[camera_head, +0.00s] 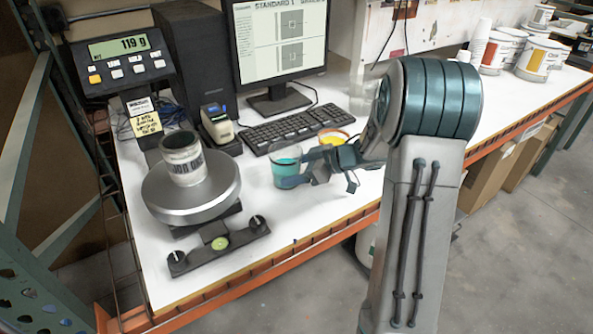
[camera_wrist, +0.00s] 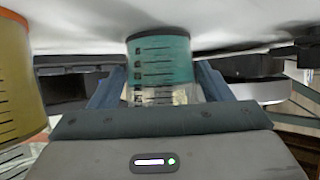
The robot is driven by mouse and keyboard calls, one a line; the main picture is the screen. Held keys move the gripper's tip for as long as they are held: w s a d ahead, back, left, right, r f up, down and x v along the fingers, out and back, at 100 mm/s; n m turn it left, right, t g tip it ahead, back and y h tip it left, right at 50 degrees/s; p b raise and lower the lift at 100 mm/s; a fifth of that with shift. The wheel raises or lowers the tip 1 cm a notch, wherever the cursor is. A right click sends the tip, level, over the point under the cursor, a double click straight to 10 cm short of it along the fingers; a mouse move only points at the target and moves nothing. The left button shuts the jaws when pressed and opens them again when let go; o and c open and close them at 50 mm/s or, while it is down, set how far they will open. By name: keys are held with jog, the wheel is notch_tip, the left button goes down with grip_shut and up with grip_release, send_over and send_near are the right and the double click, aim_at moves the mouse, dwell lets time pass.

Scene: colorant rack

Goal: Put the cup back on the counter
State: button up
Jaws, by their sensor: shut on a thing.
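The cup (camera_head: 286,168) is clear with teal contents, and my gripper (camera_head: 303,166) is shut on it above or at the white counter (camera_head: 262,228), right of the scale. In the wrist view the cup (camera_wrist: 160,62) sits between the two fingers (camera_wrist: 160,88), showing dark measuring marks and a teal band. The cup looks upright in the head view. Whether its base touches the counter I cannot tell.
A scale (camera_head: 190,205) with a grey can (camera_head: 183,160) on its plate stands at left, its display reading 119 g. A keyboard (camera_head: 295,130) lies behind the cup.

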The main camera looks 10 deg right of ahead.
jog(key=shift+f, duration=0.25)
jog(key=o, duration=1.2)
jog(key=shift+r, duration=0.1)
